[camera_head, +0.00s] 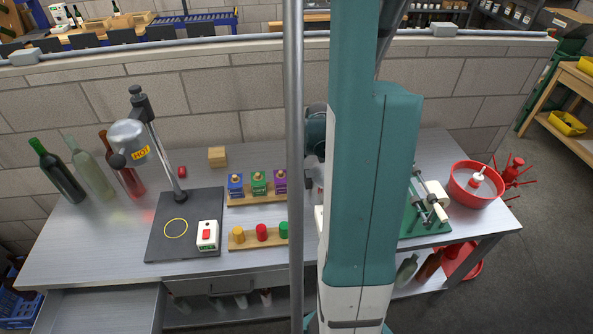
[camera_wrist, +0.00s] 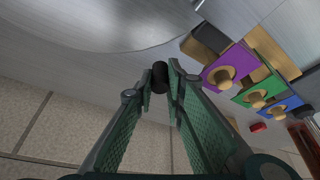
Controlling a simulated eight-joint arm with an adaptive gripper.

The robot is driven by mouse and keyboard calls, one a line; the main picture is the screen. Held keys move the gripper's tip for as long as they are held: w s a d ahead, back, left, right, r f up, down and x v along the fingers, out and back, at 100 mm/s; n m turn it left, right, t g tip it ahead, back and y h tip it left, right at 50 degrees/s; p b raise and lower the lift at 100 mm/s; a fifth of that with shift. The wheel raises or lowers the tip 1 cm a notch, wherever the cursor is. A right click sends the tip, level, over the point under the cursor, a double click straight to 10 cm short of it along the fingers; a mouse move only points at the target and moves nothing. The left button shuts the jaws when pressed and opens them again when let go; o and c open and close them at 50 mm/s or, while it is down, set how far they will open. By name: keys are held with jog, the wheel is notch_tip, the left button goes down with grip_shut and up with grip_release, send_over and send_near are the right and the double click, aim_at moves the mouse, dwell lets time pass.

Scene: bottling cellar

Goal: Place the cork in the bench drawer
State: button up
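I cannot pick out a loose cork for certain in either view. The bench drawer (camera_head: 100,308) is pulled out at the lower left, and its grey inside looks empty where it shows. My gripper (camera_wrist: 161,85) shows in the wrist view as two green-padded fingers with a narrow gap at the tips. A small dark cylinder (camera_wrist: 160,74) shows at that gap; I cannot tell whether it is gripped or lies beyond. In the head view my gripper is hidden behind my arm.
Purple, green and blue blocks (camera_head: 235,184) with wooden knobs stand on a rack. A peg board (camera_head: 249,243) holds yellow, red and green pegs.

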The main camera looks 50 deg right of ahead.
jog(key=shift+f, duration=0.1)
jog(key=shift+f, duration=2)
jog(key=shift+f+b, duration=0.15)
jog(key=shift+b, duration=0.3)
jog(key=o, duration=0.3)
jog(key=shift+o, duration=0.2)
jog(key=shift+r, duration=0.3)
jog(key=p+v, duration=0.1)
jog(key=v, duration=1.1)
jog(key=shift+p, duration=0.4)
jog(key=shift+f, duration=0.1)
